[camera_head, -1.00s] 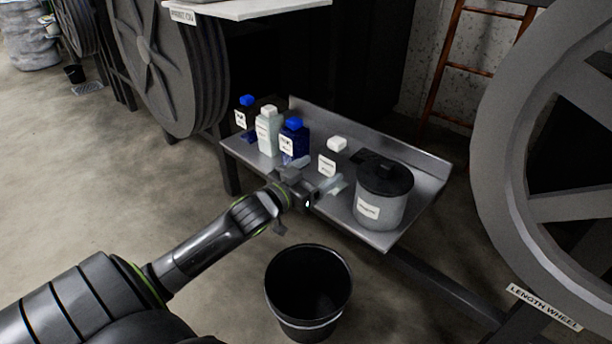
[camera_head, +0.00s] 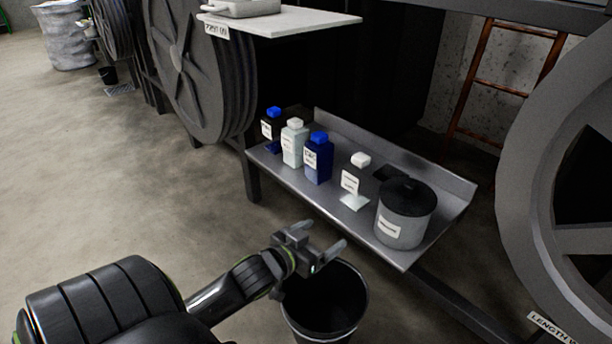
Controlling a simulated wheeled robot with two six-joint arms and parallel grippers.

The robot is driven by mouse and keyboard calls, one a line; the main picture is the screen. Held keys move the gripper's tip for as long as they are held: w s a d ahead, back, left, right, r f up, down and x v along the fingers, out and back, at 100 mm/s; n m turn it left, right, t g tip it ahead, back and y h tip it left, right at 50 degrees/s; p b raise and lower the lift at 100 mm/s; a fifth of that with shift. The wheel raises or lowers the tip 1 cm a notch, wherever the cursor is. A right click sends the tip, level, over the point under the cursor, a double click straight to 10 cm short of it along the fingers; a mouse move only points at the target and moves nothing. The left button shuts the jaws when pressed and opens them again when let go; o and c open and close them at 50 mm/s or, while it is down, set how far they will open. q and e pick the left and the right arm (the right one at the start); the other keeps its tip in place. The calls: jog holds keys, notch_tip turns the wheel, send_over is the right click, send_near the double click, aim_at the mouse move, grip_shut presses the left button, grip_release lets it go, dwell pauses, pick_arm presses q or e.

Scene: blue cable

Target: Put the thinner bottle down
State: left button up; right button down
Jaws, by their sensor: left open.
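Several bottles stand upright in a row on a grey metal shelf (camera_head: 343,213). From the left they are a dark bottle with a blue cap (camera_head: 272,130), a pale bottle with a white cap (camera_head: 293,145), a blue bottle with a blue cap (camera_head: 319,160) and a clear bottle with a white cap (camera_head: 354,183). I cannot tell for sure which one is the thinner bottle. My left gripper (camera_head: 327,246) is open and empty, in front of the shelf and over the bucket's rim in the picture. My right gripper is not in view.
A grey pot with a black lid (camera_head: 405,214) stands at the shelf's right end. A black bucket (camera_head: 350,312) is on the floor below my left gripper. Large grey wheels (camera_head: 195,62) stand left and right.

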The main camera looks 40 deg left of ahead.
pick_arm(q)
jog(key=s+d+f+g, duration=0.3)
jog(key=s+d+f, duration=0.1)
jog(key=s, duration=0.3)
jog(key=s+d+f+g, duration=0.3)
jog(key=s+d+f, duration=0.1)
jog(key=s, duration=0.4)
jog(key=shift+s+d+n, duration=0.15)
jog(key=shift+d+n, duration=0.15)
jog(key=shift+d, duration=0.25)
